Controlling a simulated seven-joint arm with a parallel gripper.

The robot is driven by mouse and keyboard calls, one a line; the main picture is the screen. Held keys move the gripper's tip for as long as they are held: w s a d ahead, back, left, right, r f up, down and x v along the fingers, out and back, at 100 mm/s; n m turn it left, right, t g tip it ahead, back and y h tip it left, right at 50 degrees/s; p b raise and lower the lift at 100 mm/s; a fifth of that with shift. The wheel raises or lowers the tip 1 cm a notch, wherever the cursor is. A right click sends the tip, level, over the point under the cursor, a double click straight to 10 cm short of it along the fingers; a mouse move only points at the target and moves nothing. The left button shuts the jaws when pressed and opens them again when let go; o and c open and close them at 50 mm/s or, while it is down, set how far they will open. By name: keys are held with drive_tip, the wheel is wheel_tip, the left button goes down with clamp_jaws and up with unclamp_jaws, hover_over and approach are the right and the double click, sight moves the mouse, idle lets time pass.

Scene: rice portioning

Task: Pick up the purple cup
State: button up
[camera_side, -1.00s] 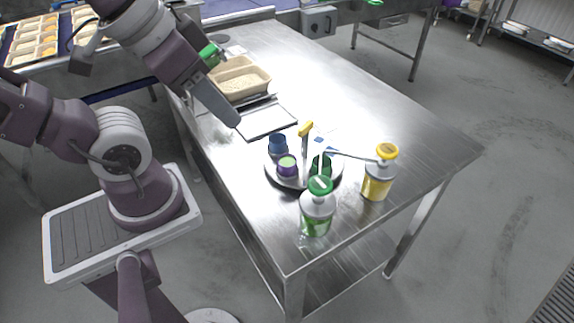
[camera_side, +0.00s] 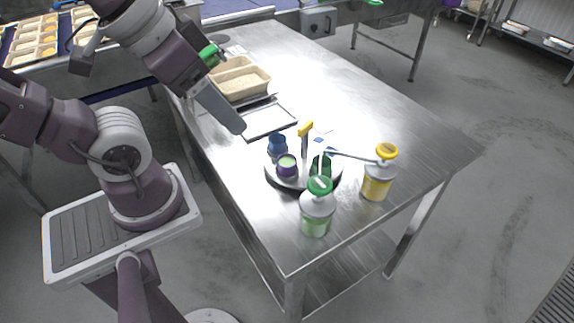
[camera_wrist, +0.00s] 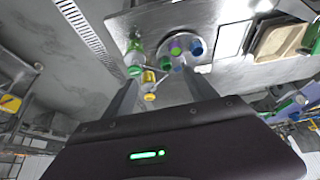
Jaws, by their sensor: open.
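The purple cup (camera_side: 287,167) stands upright on a round metal tray (camera_side: 275,181), with a pale green inside showing. In the wrist view the purple cup (camera_wrist: 176,48) appears small, beyond the fingers. A blue cup (camera_side: 277,146) stands just behind it, and a green cup (camera_side: 321,166) is to its right, partly hidden by a pump bottle. My gripper (camera_side: 238,128) is above the table, up and left of the tray, apart from the cups. In the wrist view its two fingers are spread with nothing between them.
A green-topped bottle (camera_side: 317,215) stands in front of the tray and a yellow-topped bottle (camera_side: 377,182) to its right. A yellow-tipped upright handle (camera_side: 305,130) rises from the tray. A scale plate (camera_side: 266,121) and a rice container (camera_side: 240,83) lie behind. The table's right side is clear.

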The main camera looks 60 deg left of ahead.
drive_tip(key=w+a+f+n+g+h, duration=0.1)
drive_tip(key=w+f+n+g, duration=0.2)
drive_tip(key=w+n+g, duration=0.1)
drive_tip(key=n+h, duration=1.1)
drive_tip(key=n, duration=0.5)
approach(282, 156)
drive_tip(key=shift+t, duration=0.4)
drive_tip(key=x, duration=1.1)
drive_tip(key=shift+s+d+f, duration=0.15)
drive_tip(key=shift+s+d, duration=0.1)
drive_tip(key=shift+d+f, duration=0.15)
drive_tip(key=shift+d, duration=0.1)
clamp_jaws()
